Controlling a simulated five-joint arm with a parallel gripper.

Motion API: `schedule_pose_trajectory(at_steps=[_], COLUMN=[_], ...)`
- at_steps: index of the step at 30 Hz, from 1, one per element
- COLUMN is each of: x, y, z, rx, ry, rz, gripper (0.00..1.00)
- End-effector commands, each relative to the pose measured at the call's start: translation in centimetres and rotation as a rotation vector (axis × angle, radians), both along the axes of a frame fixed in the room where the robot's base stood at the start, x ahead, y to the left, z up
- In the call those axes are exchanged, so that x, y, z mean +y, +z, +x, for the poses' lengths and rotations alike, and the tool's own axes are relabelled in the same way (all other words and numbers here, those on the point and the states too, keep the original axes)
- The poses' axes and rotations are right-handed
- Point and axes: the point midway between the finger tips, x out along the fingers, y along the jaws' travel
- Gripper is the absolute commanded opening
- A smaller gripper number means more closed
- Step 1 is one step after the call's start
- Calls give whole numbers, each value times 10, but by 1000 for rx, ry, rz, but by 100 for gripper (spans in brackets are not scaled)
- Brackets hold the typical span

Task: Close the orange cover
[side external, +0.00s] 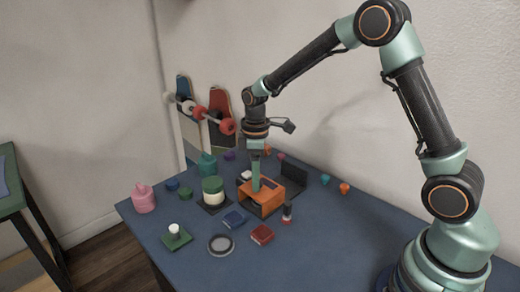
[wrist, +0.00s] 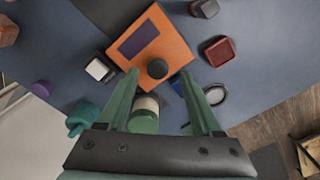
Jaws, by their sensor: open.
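The orange cover (side external: 268,187) shows as the top of a small orange box with a dark, open-looking front in the side view. In the wrist view the orange cover (wrist: 172,48) is a flat plate with a purple rectangle and a dark round knob (wrist: 157,68). My gripper (side external: 255,188) points down over the orange box, one green finger overlapping its top. In the wrist view my gripper (wrist: 158,74) is open, with its fingertips on either side of the knob. I cannot tell whether they touch it. The side view does not show the knob clearly.
A dark upright panel (side external: 294,178) stands right behind the box. The front right of the table is clear.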

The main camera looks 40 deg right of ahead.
Motion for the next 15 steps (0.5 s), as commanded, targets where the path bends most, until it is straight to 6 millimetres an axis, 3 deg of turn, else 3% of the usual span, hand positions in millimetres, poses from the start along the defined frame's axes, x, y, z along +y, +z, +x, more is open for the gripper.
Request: schedule_pose_trajectory(at_steps=[9,15], x=[0,1], y=[64,96], z=[1,1], rx=[-7,-6], ry=[1,1], rz=[0,0], gripper=[66,66])
